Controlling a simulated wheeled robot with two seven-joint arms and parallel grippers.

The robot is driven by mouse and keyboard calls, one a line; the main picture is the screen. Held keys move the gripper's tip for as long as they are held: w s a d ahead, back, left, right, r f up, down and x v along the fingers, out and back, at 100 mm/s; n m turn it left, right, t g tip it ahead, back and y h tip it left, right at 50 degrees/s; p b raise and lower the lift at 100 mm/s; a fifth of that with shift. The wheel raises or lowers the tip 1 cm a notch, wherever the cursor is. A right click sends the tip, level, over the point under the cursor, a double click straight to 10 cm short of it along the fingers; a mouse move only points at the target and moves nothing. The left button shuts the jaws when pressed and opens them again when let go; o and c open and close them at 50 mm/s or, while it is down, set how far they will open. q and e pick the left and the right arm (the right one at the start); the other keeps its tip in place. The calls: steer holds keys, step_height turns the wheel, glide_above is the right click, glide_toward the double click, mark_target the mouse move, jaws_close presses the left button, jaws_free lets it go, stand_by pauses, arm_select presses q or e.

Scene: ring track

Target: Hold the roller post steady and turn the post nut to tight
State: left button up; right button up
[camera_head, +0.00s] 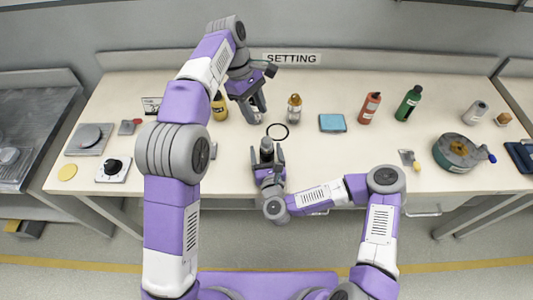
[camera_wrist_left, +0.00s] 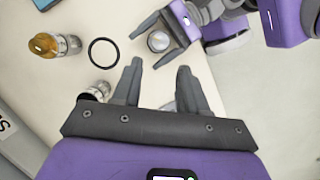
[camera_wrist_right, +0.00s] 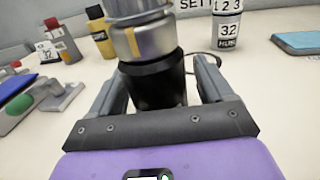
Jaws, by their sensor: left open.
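The roller post (camera_head: 261,155) stands upright near the table's front middle. In the right wrist view the post has a black base (camera_wrist_right: 153,88) and a silver upper part (camera_wrist_right: 145,40) with a yellow mark; the nut is not clearly distinct. My right gripper (camera_head: 268,160) has its fingers on either side of the post, apart, and the left wrist view shows gaps beside the round post top (camera_wrist_left: 158,41). My left gripper (camera_head: 256,112) is open, behind the post and above the table, its fingers (camera_wrist_left: 159,65) pointing towards the post. A silver piece (camera_wrist_left: 170,106) shows partly between its fingers.
A black ring (camera_head: 277,131) lies flat behind the post. An amber-topped bottle (camera_head: 294,107) stands behind it. A blue pad (camera_head: 332,123), red bottle (camera_head: 369,107) and green bottle (camera_head: 408,103) are at right. A dial box (camera_head: 113,168) is at left.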

steer(key=c, duration=1.2)
arm_select(q)
steer(key=shift+o, duration=1.5)
steer(key=shift+s+f, duration=0.15)
steer(key=shift+f, duration=0.2)
steer(key=s+a+f+m+g+h, duration=0.1)
steer(key=s+f+g+h, duration=0.4)
steer(key=s+f+g, duration=0.15)
steer(key=n+t+h, duration=0.8)
steer(key=t+h, duration=0.1)
steer(key=h, duration=0.1)
glide_toward(267, 139)
steer(key=d, duration=1)
steer(key=c, duration=0.9)
